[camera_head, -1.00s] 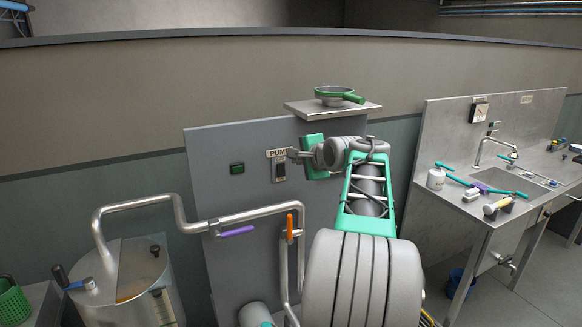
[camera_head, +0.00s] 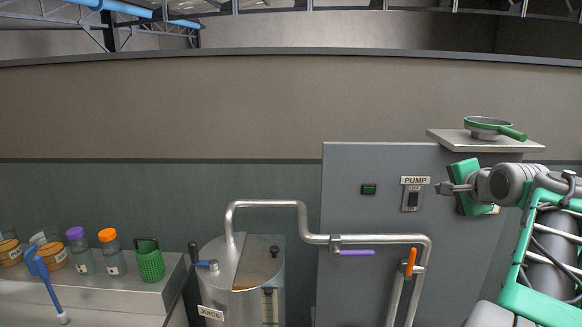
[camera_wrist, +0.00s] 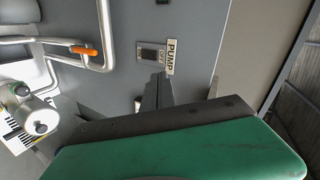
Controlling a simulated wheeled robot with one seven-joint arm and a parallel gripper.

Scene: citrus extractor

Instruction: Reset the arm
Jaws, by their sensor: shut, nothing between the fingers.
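My gripper (camera_head: 441,188) is at the right of the head view, just right of the pump switch (camera_head: 411,198) on the grey panel. Its fingers are shut and hold nothing. My green and grey arm reaches in from the right edge. In the wrist view the dark fingers (camera_wrist: 157,92) point at the panel, close below the PUMP label (camera_wrist: 171,57) and the switch (camera_wrist: 151,54). I cannot tell whether the fingertips touch the panel.
A steel pipe with a purple-handled valve (camera_head: 355,252) and an orange-handled valve (camera_head: 410,262) runs from the juice tank (camera_head: 240,275). A shelf (camera_head: 500,143) with a green-rimmed strainer (camera_head: 490,126) is above my gripper. Jars and a green basket (camera_head: 150,262) stand left.

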